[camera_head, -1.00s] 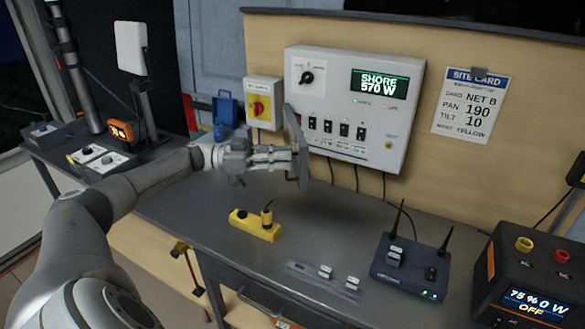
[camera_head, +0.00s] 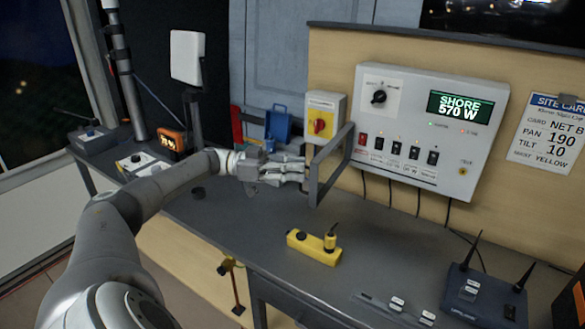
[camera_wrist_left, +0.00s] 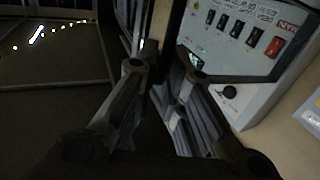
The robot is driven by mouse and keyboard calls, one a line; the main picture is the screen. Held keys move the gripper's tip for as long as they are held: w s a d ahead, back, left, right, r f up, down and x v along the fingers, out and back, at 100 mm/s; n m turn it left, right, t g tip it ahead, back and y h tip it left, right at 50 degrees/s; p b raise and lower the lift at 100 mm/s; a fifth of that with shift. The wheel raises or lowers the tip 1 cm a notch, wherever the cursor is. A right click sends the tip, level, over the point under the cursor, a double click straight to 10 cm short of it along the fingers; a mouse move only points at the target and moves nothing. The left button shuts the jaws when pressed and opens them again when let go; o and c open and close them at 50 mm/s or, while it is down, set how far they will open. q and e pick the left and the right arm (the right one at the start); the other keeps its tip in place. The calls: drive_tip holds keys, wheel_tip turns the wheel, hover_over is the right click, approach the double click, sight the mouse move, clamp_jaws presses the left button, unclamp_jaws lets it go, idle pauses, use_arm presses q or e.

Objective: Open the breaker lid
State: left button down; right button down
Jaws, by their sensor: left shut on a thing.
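The breaker lid (camera_head: 316,183) is a grey rectangular frame in the head view. It stands out from the left part of the white breaker panel (camera_head: 415,95), swung away from its face. A row of switches, the leftmost one red (camera_head: 362,139), shows uncovered to its right. My left gripper (camera_head: 303,172) reaches in from the left and is shut on the lid's outer edge. In the left wrist view its fingers (camera_wrist_left: 166,72) show in front of the panel (camera_wrist_left: 235,40); the held part is dark and hard to make out. My right gripper is not in view.
A yellow box with a red knob (camera_head: 320,125) is on the wall left of the panel. A yellow pendant (camera_head: 313,247) and a router (camera_head: 483,298) with two antennas are on the grey bench (camera_head: 390,258). The bench below the lid is clear.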

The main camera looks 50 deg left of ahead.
use_arm(q)
drive_tip(key=shift+w+a+r, duration=0.2)
drive_tip(key=shift+a+r, duration=0.2)
drive_tip(key=shift+a, duration=0.05)
drive_tip(key=shift+a+r, duration=0.1)
drive_tip(key=shift+a, duration=0.1)
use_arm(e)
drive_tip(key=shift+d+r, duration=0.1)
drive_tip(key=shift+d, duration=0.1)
use_arm(q)
drive_tip(key=c, duration=1.7)
unclamp_jaws()
drive_tip(key=shift+w+d, duration=0.1)
drive_tip(key=shift+w, duration=0.05)
drive_tip(key=shift+o, duration=0.7)
drive_tip(key=shift+w+d+f, duration=0.1)
drive_tip(key=shift+w+f, duration=0.15)
drive_tip(key=shift+s, duration=0.1)
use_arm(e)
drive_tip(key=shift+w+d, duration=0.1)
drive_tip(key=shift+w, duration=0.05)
use_arm(q)
drive_tip(key=shift+f, duration=0.1)
drive_tip(key=shift+f, duration=0.1)
